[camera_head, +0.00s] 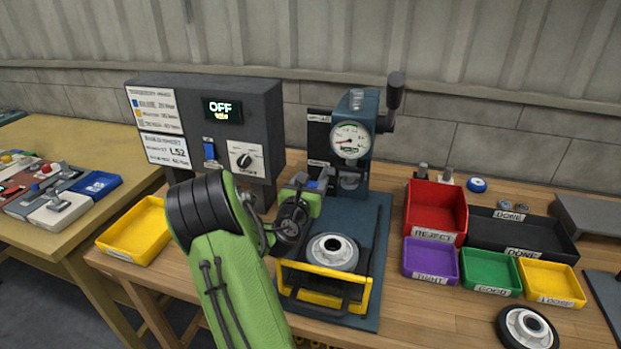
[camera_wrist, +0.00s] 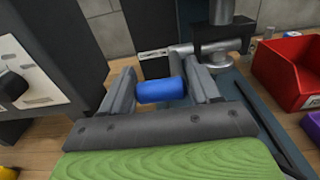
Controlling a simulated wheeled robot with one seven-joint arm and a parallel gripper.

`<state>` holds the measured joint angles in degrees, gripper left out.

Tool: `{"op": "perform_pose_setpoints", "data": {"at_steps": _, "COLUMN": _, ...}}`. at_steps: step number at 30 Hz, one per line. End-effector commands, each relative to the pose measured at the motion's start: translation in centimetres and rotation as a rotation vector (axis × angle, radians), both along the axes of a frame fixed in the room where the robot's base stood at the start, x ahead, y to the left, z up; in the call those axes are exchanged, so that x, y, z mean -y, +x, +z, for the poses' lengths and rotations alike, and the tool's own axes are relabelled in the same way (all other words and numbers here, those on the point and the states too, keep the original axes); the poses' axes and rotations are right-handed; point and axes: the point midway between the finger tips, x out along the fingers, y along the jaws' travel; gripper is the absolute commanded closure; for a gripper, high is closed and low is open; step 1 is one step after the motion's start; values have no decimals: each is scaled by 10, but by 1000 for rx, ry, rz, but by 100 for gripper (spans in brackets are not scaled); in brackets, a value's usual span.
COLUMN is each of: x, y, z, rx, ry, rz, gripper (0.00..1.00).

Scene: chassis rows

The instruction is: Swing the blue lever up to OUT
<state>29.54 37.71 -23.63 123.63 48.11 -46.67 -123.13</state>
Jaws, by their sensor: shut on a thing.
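The blue lever's handle (camera_wrist: 162,90) is a short blue cylinder lying across between my two grey fingers in the wrist view. My gripper (camera_head: 316,184) is shut on it at the left side of the press (camera_head: 367,140), below the gauge. In the head view only a small blue patch of the handle (camera_head: 312,184) shows, the rest hidden by my gripper. I cannot make out an OUT mark.
A dark control box (camera_head: 258,115) reading OFF stands left of the press. A yellow guard frame (camera_head: 325,297) and a round wheel part (camera_head: 333,250) are below my gripper. A red REJECT bin (camera_head: 434,208) and several other bins stand to the right. A yellow tray (camera_head: 137,232) is at left.

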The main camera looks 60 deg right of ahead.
Motion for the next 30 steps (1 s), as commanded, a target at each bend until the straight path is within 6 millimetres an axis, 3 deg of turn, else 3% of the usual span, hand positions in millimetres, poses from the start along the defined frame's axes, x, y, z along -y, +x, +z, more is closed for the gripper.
{"op": "perform_pose_setpoints", "data": {"at_steps": 1, "x": -1, "y": 1, "z": 9, "rx": -3, "ry": 19, "rz": 4, "gripper": 93}}
{"op": "perform_pose_setpoints", "data": {"at_steps": 12, "x": 2, "y": 1, "z": 28, "rx": -28, "ry": 180, "rz": 2, "gripper": 93}}
{"op": "perform_pose_setpoints", "data": {"at_steps": 24, "x": 9, "y": 3, "z": 39, "rx": -55, "ry": 366, "rz": 4, "gripper": 93}}
{"op": "perform_pose_setpoints", "data": {"at_steps": 30, "x": 14, "y": 4, "z": 43, "rx": -57, "ry": 353, "rz": 6, "gripper": 93}}
